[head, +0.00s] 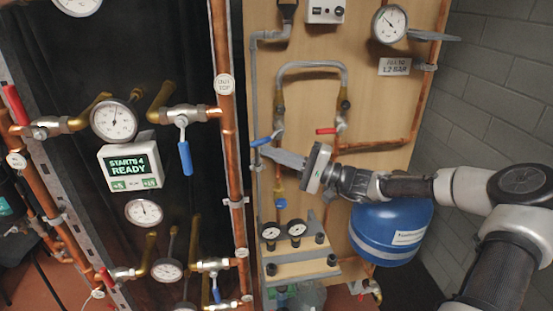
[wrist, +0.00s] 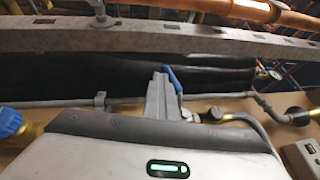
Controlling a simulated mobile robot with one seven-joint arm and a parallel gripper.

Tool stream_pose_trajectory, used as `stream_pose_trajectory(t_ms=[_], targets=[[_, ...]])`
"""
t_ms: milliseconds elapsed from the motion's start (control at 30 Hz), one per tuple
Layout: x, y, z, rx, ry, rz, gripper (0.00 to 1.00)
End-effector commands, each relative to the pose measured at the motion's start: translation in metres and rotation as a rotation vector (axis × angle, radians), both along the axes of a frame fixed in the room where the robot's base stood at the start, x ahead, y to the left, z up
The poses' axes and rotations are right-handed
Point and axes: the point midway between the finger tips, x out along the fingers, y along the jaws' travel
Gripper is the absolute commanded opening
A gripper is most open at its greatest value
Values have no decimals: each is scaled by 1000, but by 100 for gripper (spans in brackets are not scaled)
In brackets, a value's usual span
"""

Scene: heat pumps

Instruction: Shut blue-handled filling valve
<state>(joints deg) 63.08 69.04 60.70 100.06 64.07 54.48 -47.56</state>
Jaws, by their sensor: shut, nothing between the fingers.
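The blue-handled valve lever (head: 264,139) is on the wooden panel, at the lower left end of a grey looped hose (head: 312,65). The lever sticks out to the left and slants slightly down, across the upright pipe line. In the wrist view the blue lever (wrist: 173,79) rises just right of my fingertips, partly hidden behind them. My gripper (head: 268,152) is shut and empty, its tips just below the lever in the head view. It also shows in the wrist view (wrist: 158,90). I cannot tell whether the fingers touch the lever.
A red lever (head: 327,131) is on the hose's other end. A blue knob (head: 281,203) and gauges (head: 271,232) sit below. Another blue lever (head: 185,156) hangs down on the left assembly. A copper pipe (head: 228,130) runs upright left of my gripper. A blue tank (head: 385,235) stands below my arm.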

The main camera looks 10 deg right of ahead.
Motion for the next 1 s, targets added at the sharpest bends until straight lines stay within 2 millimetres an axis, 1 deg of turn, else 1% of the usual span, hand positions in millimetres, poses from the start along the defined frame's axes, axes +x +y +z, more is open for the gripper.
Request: stream_pose_trajectory(t_ms=[33, 200, 400, 1000], targets=[[0, 4, 3, 45, -1, 5, 0], [0, 8, 8, 152, -1, 4, 0], [0, 11, 12, 142, -3, 5, 0], [-1, 13, 12, 140, -3, 6, 0]])
